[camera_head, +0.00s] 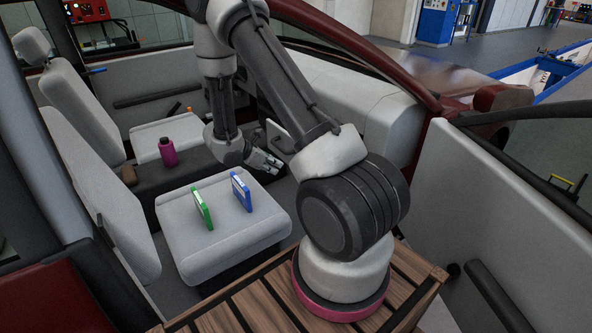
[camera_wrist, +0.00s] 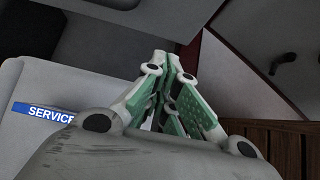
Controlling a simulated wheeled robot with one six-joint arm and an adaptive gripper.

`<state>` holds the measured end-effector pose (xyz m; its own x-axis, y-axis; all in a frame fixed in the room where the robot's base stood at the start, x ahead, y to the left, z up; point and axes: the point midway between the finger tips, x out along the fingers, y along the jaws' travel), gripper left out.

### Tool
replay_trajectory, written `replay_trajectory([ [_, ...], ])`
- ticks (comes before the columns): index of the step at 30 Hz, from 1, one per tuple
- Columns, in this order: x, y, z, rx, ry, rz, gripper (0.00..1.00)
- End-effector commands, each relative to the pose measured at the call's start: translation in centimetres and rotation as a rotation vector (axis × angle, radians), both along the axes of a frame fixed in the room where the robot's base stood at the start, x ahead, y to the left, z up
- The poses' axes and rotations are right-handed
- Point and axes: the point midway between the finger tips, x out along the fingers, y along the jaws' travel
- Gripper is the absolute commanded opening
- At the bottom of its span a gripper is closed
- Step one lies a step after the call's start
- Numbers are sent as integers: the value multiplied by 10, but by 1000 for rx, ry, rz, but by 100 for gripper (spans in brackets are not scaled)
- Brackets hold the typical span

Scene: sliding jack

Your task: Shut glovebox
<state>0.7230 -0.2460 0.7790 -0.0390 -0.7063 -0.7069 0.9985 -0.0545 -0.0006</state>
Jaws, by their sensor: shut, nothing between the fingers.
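My gripper (camera_head: 268,163) is shut and empty, low in the footwell between the front seat and the grey dashboard (camera_head: 345,82). In the wrist view its green-padded fingers (camera_wrist: 168,95) are together with nothing held. The glovebox is not clearly visible. A pale panel edge (camera_head: 279,137) just beyond my gripper, below the dashboard, may be its lid, but my arm covers much of that area. I cannot tell how far open it is or whether my gripper touches it.
The wrist view shows a blue "SERVICE" label (camera_wrist: 45,113). A magenta bottle (camera_head: 168,152) stands on the centre console. The open car door (camera_head: 480,215) is at the right.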

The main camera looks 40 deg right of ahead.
Motion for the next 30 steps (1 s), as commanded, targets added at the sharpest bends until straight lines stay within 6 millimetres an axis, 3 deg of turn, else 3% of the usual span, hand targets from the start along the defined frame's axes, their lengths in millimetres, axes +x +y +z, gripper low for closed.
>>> replay_trajectory([
  [11, -5, -58, -55, 1, 1, -6, 0],
  [18, -6, -87, -53, 1, 0, -4, 0],
  [30, -6, -93, -52, 1, 0, -3, 0],
])
